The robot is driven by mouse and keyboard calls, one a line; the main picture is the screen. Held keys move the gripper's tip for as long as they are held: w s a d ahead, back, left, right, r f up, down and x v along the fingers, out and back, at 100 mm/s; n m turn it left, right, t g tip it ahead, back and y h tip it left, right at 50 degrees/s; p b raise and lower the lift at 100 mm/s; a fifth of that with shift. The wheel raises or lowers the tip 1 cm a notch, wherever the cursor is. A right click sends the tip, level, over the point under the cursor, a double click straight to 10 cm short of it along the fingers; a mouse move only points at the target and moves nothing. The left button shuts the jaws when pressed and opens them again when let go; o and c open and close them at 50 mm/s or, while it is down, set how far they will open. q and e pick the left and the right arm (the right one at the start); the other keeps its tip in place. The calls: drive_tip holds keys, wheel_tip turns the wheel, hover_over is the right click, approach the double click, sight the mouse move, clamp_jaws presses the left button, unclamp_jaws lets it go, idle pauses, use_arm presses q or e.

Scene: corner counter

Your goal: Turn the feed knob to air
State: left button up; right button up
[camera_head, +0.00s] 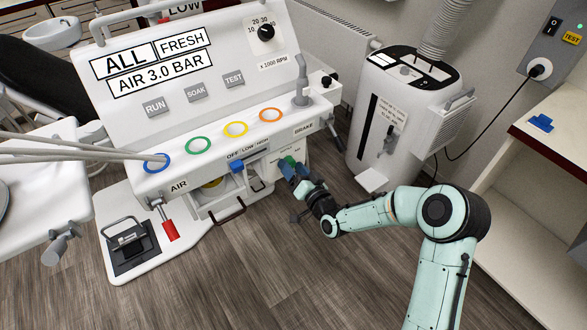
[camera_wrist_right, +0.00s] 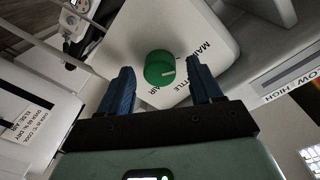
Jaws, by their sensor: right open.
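The green feed knob (camera_head: 289,160) is on a white panel at the right end of the machine's front. In the right wrist view the round green knob (camera_wrist_right: 158,66) carries a short white mark pointing right. Black lettering around it reads partly as "MAIN", "TTLE" and "AIR"; the rest is hidden. My right gripper (camera_head: 294,172) is in front of the knob. Its blue fingers, seen in the right wrist view (camera_wrist_right: 161,80), are open on either side of the knob, with gaps and no visible contact. My left gripper is not in view.
A blue handle (camera_head: 237,166) under the "OFF LOW HIGH" label is left of my right gripper. A red handle (camera_head: 170,230) hangs under "AIR". A white canister unit (camera_head: 395,110) stands to the right. The wooden floor in front is mostly clear.

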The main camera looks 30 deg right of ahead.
drive_tip(key=shift+w, duration=0.1)
drive_tip(key=c, duration=1)
drive_tip(key=shift+c, duration=0.2)
